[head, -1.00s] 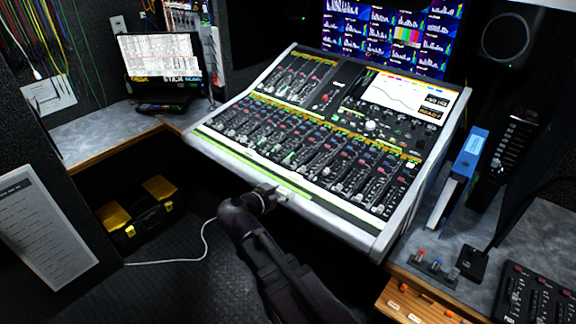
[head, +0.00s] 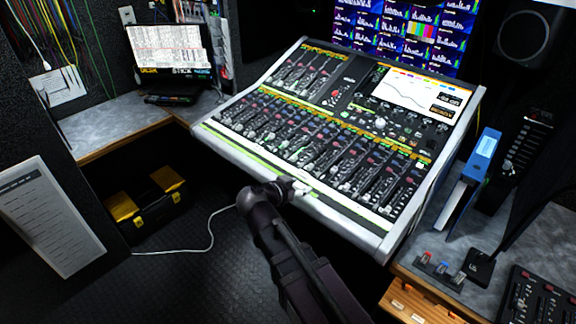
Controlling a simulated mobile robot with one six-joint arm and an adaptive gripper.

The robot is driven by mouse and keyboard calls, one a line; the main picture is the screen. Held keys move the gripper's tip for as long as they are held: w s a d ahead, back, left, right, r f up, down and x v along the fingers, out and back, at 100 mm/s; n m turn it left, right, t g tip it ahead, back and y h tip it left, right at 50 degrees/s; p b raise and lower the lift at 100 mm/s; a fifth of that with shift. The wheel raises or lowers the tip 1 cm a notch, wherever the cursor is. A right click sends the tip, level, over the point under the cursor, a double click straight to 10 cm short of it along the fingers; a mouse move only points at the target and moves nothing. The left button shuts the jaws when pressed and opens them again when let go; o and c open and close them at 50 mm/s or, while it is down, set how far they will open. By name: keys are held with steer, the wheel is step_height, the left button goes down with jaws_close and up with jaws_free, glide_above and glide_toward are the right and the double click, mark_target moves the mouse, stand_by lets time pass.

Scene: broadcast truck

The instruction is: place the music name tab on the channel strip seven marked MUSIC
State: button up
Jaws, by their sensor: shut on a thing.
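The mixing console (head: 218,143) fills the middle of the head view, with rows of faders and a green and pale strip along its front edge. My gripper (head: 296,187) is small in view at the console's front edge, around the middle of its width. It is shut on a small pale thing, which I take to be the music name tab; its lettering cannot be read. I cannot tell whether it touches the console. The channel strip markings, including MUSIC, are too small to read, and my arm covers part of the front edge.
A blue-and-white binder (head: 470,180) stands on the grey desk right of the console. A small block with coloured knobs (head: 440,267) and a dark control panel (head: 540,300) are in front. A laptop (head: 170,60) is at left. A yellow-black case (head: 150,200) sits below.

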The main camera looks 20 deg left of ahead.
steer(key=shift+w+d+r+g+p, duration=0.1)
steer(key=shift+d+r+g+p, duration=0.2)
steer(key=shift+d+p, duration=0.1)
steer(key=shift+f, duration=0.15)
steer(key=shift+w, duration=0.1)
steer(key=b, duration=0.2)
glide_above(291, 163)
steer(key=s, duration=0.3)
steer(key=shift+w+a+f, duration=0.1)
steer(key=shift+a+f, duration=0.35)
steer(key=shift+f, duration=0.3)
steer(key=shift+f+b, duration=1.6)
steer(key=shift+f, duration=0.2)
steer(key=shift+f, duration=0.15)
